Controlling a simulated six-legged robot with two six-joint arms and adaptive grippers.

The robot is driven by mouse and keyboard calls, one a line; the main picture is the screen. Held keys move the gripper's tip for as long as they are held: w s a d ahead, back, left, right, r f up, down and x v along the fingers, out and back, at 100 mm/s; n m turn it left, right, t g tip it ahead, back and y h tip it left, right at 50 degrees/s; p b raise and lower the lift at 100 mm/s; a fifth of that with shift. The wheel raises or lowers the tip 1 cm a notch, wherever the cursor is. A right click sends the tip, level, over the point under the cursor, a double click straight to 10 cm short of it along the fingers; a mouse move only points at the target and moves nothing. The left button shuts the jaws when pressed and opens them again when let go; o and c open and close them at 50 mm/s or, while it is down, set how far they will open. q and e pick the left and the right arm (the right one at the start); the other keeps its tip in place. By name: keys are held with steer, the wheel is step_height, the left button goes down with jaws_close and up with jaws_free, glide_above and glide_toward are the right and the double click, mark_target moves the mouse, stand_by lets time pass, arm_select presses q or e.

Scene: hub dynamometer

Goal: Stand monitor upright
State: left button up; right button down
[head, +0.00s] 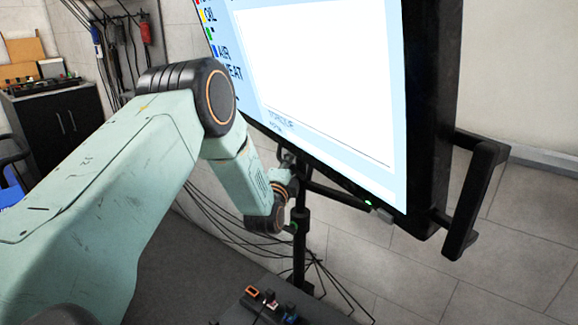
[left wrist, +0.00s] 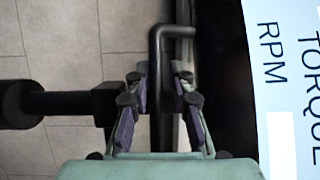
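The monitor (head: 320,80) fills the upper middle of the head view, its screen leaning clearly off upright. A black side handle (head: 475,195) stands out from its right edge. My left gripper (head: 286,172) reaches the monitor's lower left edge, its fingers mostly hidden there. In the left wrist view, the purple-padded fingers of my left gripper (left wrist: 160,88) close in on both sides of a black bar handle (left wrist: 157,48), beside the monitor's screen (left wrist: 285,60). The pads appear to touch the bar. My right gripper is not in view.
A black stand post (head: 300,235) rises below the monitor, with loose cables (head: 225,225) around it. A dark surface with small coloured connectors (head: 270,303) lies in front. A black cabinet (head: 60,125) stands at the far left. The tiled floor at right is clear.

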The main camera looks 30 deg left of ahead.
arm_select(q)
steer(key=shift+a+f, duration=0.25)
steer(key=shift+a, duration=0.2)
steer(key=shift+c, duration=0.2)
steer(key=shift+w+d+r, duration=0.1)
steer(key=shift+d+r, duration=0.05)
steer(key=shift+d, duration=0.4)
jaws_close()
steer(key=shift+a, duration=0.25)
